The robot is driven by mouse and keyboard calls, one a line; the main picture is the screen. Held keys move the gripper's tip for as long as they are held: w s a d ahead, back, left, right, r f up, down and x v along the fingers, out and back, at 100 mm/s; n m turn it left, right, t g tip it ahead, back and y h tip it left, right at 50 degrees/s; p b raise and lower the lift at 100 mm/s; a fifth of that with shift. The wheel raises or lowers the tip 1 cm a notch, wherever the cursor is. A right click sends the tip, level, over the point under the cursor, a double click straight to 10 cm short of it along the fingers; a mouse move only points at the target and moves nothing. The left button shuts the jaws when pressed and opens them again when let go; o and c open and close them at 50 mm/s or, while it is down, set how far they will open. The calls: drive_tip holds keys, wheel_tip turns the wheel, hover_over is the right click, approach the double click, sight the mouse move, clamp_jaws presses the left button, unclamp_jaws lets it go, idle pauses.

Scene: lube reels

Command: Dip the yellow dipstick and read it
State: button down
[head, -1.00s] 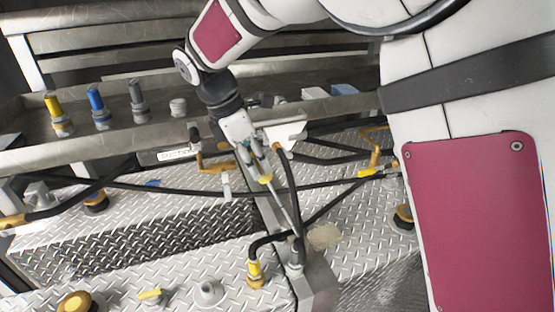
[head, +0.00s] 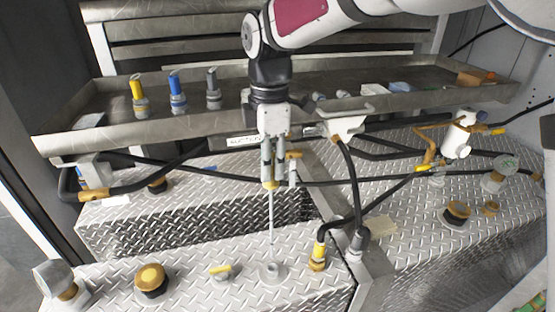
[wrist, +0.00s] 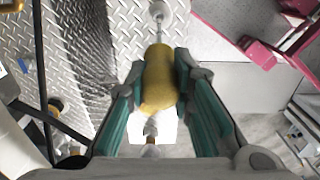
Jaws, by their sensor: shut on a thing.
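The yellow dipstick's handle (wrist: 158,82) is between the green-padded fingers of my gripper (wrist: 155,100) in the wrist view. My gripper (head: 269,172) is shut on it in the head view, where the yellow handle (head: 270,184) shows just below the fingers. The thin metal rod (head: 271,222) hangs nearly upright from it. Its lower end is at or just above a round grey filler neck (head: 271,271) on the near tread-plate tank. I cannot tell whether the tip is in the opening. The neck also shows at the top of the wrist view (wrist: 160,14).
Black hoses (head: 330,180) cross behind. A metal tray (head: 110,137) holds yellow, blue and grey nozzles.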

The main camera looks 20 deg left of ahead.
drive_tip(key=shift+f, duration=0.1)
drive_tip(key=shift+f+b, duration=0.5)
drive_tip(key=shift+f, duration=1.2)
drive_tip(key=shift+f+b, duration=0.6)
drive_tip(key=shift+f, duration=1.1)
drive_tip(key=b, duration=0.3)
hover_over(272, 241)
drive_tip(key=shift+w+f, duration=0.1)
drive_tip(key=shift+f, duration=4.15)
drive_tip(key=shift+a, duration=0.1)
drive_tip(key=shift+f+b, duration=1.95)
drive_tip(key=shift+f, duration=2.65)
